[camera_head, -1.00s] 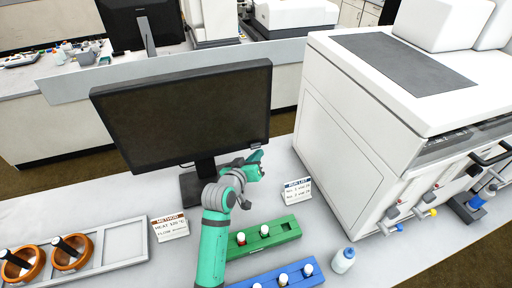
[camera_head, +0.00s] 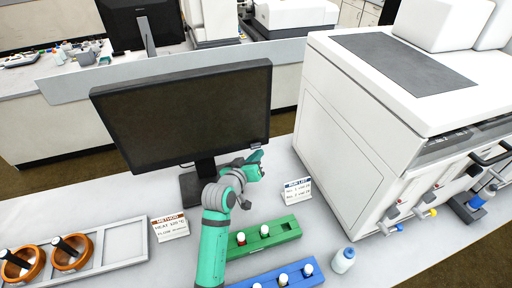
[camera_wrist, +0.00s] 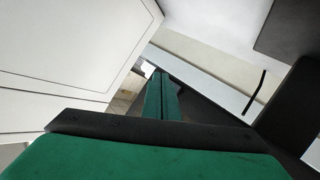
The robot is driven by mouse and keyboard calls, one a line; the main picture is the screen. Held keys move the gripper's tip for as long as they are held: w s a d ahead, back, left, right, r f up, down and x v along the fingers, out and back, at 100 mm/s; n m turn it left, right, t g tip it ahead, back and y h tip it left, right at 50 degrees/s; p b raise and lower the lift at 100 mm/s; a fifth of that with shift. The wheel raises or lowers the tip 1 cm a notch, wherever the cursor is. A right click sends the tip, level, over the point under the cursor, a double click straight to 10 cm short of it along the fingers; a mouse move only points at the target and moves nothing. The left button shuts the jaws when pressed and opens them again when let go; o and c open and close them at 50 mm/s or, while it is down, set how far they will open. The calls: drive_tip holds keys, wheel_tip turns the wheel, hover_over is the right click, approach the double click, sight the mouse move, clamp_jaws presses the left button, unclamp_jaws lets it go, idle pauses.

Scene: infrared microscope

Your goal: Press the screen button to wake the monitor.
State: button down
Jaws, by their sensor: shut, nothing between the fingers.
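The monitor (camera_head: 182,115) stands on the bench on a dark stand, and its screen is dark. A small pale label (camera_head: 256,146) shows at the lower right of its frame, where the screen button seems to be; the button itself is too small to make out. My gripper (camera_head: 258,156) is shut and empty, just below and in front of the monitor's lower right corner. I cannot tell whether it touches the frame. In the wrist view my green fingers (camera_wrist: 160,98) lie together, and dark monitor parts (camera_wrist: 290,105) show at the right.
A large white instrument (camera_head: 355,130) stands to the right. A green rack (camera_head: 264,238) and a blue rack (camera_head: 290,277) with vials lie in front. A run-list card (camera_head: 297,190), a method card (camera_head: 169,227), a small bottle (camera_head: 343,260) and a grey tray (camera_head: 112,245) with orange-rimmed bowls stand nearby.

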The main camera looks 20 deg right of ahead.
drive_tip(key=shift+w, duration=0.15)
drive_tip(key=shift+w, duration=0.3)
drive_tip(key=shift+w+a, duration=0.1)
drive_tip(key=shift+w, duration=0.4)
idle(1.0)
drive_tip(key=shift+s, duration=0.95)
drive_tip(key=s, duration=0.5)
idle(0.4)
drive_tip(key=shift+w, duration=0.1)
idle(0.7)
